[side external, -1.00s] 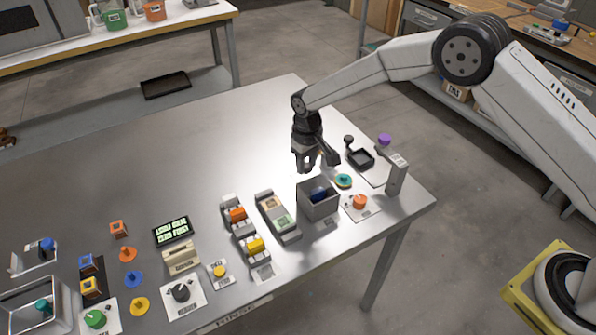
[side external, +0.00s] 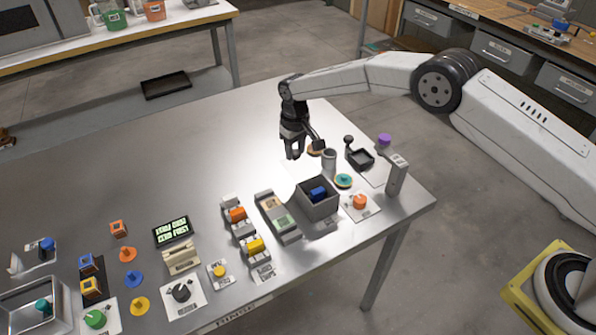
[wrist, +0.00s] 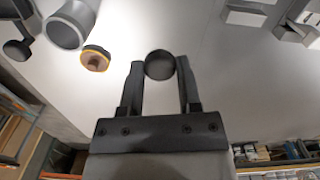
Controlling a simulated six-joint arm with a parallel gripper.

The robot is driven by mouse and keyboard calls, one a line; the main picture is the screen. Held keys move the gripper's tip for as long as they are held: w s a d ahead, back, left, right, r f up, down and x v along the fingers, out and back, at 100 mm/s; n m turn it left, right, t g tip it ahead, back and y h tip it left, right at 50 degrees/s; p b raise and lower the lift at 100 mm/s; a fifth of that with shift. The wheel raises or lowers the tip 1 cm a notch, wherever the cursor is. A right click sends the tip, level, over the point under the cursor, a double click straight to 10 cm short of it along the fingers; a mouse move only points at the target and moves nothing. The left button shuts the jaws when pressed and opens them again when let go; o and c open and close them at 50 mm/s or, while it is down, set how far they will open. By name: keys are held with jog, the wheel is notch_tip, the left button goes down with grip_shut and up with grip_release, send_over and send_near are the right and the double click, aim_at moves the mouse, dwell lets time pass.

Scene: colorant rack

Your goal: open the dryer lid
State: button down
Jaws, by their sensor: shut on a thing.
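My gripper (side external: 293,154) is above the table, behind and left of an open grey box (side external: 333,208). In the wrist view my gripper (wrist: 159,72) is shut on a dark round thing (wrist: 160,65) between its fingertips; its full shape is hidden. A blue block (side external: 317,194) lies inside the grey box. No part is clearly marked as the dryer lid. A clear box (side external: 8,308) at the lower left has a teal knob (side external: 43,306) in or on it. I cannot tell which container is the dryer.
A grey cylinder (side external: 329,161) and an orange-brown disc (side external: 315,149) stand right of my gripper. Racks with coloured blocks (side external: 238,214) stand in front. The table's left rear is clear.

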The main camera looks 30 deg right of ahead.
aim_at(295, 152)
jog(key=shift+a, duration=0.1)
jog(key=shift+c, duration=1.4)
grip_release()
jog(key=shift+r, duration=0.1)
jog(key=shift+r, duration=3.85)
